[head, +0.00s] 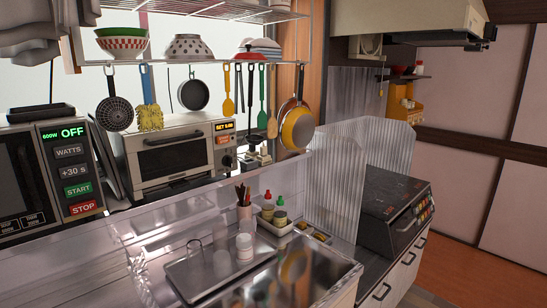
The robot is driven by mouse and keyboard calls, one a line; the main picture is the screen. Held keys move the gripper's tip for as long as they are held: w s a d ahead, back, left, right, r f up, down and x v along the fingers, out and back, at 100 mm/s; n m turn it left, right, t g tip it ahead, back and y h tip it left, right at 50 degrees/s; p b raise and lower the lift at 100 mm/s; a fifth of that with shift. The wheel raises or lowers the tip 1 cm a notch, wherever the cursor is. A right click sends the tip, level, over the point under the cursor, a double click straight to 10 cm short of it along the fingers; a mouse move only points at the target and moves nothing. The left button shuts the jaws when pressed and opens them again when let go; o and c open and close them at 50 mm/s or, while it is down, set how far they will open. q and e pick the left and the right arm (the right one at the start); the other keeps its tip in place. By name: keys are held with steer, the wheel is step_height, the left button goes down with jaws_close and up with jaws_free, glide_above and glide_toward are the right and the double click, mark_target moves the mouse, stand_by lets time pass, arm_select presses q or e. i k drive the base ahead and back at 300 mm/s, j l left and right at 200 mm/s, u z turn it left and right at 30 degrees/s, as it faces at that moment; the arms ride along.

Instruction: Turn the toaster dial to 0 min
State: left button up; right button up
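The toaster (160,150) is a white oven-style box with a glass door and a long handle. It stands on the counter behind the sink, under the hanging rack. Its control panel at the right end has a lit orange display (224,126) with small text that seems to begin with "SET". A round toaster dial (227,160) shows low on this panel; its pointer and marks are too small to read. Hanging utensils are close in front of the toaster's upper edge. Neither of my grippers shows in the head view.
A microwave (55,165) with a lit "OFF" display stands at the left. A corrugated splash guard (335,185) stands at the right.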

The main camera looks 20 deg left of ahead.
mark_target(227, 160)
steer(key=i+l+u, duration=0.1)
steer(key=u, duration=0.4)
steer(key=i+l+u, duration=0.15)
steer(key=u, duration=0.35)
steer(key=l+u, duration=0.25)
steer(key=u, duration=0.25)
steer(key=i, duration=0.05)
